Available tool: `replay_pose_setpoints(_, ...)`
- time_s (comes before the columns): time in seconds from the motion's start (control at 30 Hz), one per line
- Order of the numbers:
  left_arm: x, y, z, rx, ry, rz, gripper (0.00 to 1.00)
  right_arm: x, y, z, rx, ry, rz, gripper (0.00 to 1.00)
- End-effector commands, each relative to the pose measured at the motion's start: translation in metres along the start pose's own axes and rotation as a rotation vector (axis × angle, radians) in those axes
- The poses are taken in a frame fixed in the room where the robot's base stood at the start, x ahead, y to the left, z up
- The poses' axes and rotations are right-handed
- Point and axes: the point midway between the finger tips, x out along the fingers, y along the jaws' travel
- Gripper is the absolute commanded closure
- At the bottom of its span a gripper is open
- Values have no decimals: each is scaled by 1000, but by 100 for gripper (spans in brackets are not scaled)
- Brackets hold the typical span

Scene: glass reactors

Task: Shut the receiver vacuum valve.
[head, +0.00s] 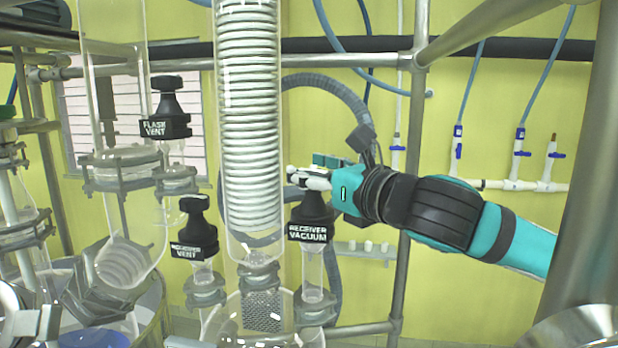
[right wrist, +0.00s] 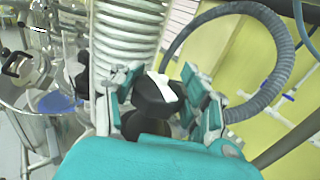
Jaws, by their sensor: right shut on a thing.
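The receiver vacuum valve (head: 310,217) is a black knob with a white-lettered label on a glass neck, just right of the coiled condenser in the head view. My right gripper (head: 308,182) comes in from the right and is shut on the top of its knob. In the right wrist view the black knob (right wrist: 157,97) with a white bar on top sits between the two fingers (right wrist: 160,100). The knob's underside and part of its top are hidden by my fingers. My left gripper is not clearly in view.
The receiver vent valve (head: 194,232) and flash vent valve (head: 167,110) stand to the left. The glass condenser (head: 249,120) is close beside my gripper. A grey corrugated hose (head: 335,92) arcs behind it. A metal frame post (head: 410,190) stands behind my right arm.

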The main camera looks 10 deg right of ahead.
Motion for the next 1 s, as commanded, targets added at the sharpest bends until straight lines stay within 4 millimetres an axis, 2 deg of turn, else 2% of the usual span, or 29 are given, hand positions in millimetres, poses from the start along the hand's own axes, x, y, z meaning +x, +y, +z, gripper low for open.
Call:
replay_pose_setpoints(0.6,15,2,1,-1,1,1,60,1,4,-4,-2,4,-562,90)
replay_pose_setpoints(1.0,24,2,2,-1,1,1,60,0,2,-5,-3,9,-801,90)
